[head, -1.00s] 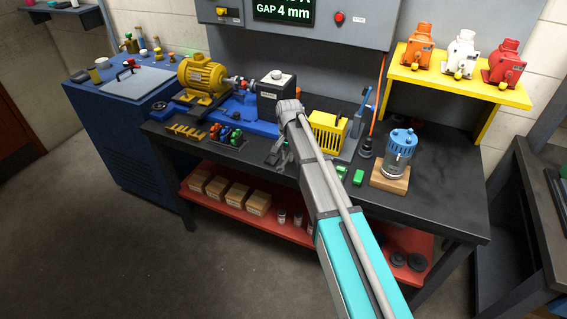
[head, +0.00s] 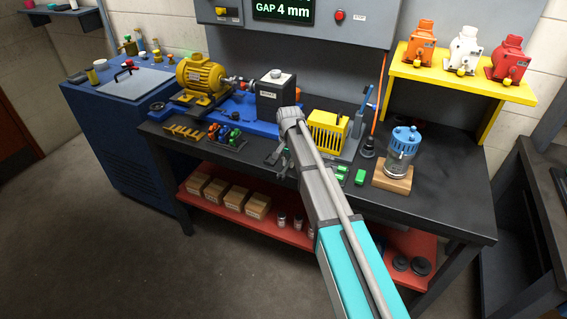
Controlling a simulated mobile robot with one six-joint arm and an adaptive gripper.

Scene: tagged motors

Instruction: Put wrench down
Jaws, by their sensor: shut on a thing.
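My gripper (head: 274,159) is small in the head view, low over the front middle of the dark workbench (head: 452,196). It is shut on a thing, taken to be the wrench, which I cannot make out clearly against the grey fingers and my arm. Whether the held thing touches the bench top cannot be told. My arm hides part of the bench behind and right of the gripper.
A yellow motor (head: 204,76) and a dark grey box (head: 275,94) stand behind on a blue base. A tray of coloured-handled tools (head: 225,136) lies left of the gripper. A yellow slotted box (head: 327,130), green blocks (head: 360,177) and a blue-topped pump (head: 402,150) stand right.

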